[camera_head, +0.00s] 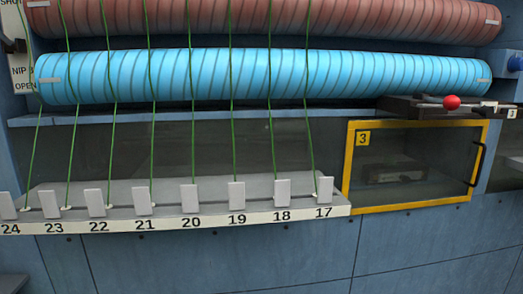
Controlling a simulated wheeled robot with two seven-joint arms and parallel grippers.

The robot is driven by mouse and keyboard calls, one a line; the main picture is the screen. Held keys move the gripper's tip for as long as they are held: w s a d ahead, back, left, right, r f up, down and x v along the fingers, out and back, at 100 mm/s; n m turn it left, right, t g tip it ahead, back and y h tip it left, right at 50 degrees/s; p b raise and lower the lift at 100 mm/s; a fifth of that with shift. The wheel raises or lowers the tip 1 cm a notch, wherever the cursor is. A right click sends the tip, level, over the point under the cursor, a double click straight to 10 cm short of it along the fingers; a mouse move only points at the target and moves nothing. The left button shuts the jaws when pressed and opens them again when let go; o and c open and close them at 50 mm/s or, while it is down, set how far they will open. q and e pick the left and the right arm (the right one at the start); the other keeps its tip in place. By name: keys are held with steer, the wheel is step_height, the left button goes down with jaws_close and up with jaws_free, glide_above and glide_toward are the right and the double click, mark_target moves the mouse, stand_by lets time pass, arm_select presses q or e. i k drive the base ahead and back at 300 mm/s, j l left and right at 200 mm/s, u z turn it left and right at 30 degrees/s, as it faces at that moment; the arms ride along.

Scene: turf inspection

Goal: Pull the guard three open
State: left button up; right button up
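Guard three (349,168) is a yellow-framed clear panel at the right of the machine front, with a yellow label "3" (363,138) in its upper left corner. It looks shut. A dark handle (477,164) stands along its right edge. A dim fitting shows behind the clear pane. Neither of my grippers is in view.
A red-knobbed lever (451,102) sits just above the guard on a dark bracket. A numbered ledge (180,220) with white tabs and green strands juts out left of the guard. Blue (260,76) and red (260,18) rollers run above.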

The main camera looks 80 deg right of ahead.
mark_target(363, 137)
steer(key=z, duration=3.6)
